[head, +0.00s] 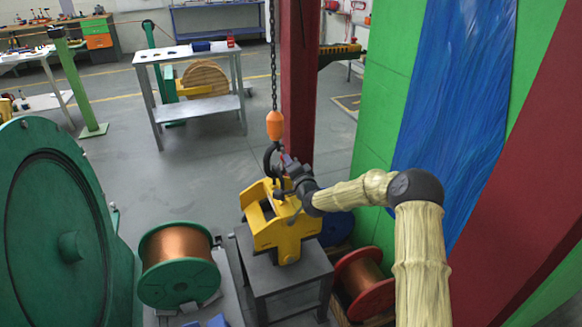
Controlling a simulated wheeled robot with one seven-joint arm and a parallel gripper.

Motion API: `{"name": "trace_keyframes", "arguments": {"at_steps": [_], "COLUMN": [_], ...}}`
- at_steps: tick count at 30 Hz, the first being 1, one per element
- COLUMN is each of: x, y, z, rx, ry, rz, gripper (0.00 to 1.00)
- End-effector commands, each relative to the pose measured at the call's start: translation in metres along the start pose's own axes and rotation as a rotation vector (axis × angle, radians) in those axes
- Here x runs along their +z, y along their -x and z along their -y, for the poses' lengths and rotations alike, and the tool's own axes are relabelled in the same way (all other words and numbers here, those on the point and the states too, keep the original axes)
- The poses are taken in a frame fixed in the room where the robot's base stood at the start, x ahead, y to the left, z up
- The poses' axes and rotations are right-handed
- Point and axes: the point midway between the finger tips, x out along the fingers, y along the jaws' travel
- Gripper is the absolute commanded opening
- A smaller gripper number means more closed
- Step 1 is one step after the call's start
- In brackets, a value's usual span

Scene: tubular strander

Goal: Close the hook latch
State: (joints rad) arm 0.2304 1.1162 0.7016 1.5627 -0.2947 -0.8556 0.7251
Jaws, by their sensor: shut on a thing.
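A black hook (268,160) with an orange top block (275,125) hangs on a chain (273,60) over a yellow lifting block (285,232). The block stands on a small dark table (302,272). My gripper (287,168) reaches in from the right and is at the right side of the hook, against its open side. It is shut on the hook latch, of which only a small reddish bit shows near the fingertips. The fingers and wrist hide most of the latch, so I cannot tell its angle.
A copper wire spool with green flanges (178,262) stands left of the table, and a red-flanged spool (366,284) stands right. A large green machine wheel (55,235) fills the left. A dark red post (297,90) rises just behind the chain. Grey floor lies open behind.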

Motion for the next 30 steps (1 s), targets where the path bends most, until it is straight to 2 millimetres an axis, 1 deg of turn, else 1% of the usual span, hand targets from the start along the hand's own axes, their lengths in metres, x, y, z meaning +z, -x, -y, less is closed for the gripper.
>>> {"name": "trace_keyframes", "arguments": {"at_steps": [1, 15, 16, 18, 19, 30], "x": [0.0001, 0.0009, 0.0009, 0.001, 0.001, 0.0007], "y": [0.0004, 0.0003, 0.0003, 0.0003, 0.0002, 0.0025], "z": [-0.0023, -0.0012, -0.0013, -0.0012, -0.0011, -0.0004], "rx": [0.003, 0.003, 0.003, 0.003, 0.003, 0.001], "ry": [-0.012, -0.03, -0.03, -0.03, -0.03, -0.029], "rz": [-0.001, 0.0, 0.0, 0.0, 0.0, 0.0], "gripper": [0.0, 0.0, 0.2, 0.33, 0.38, 0.38]}}
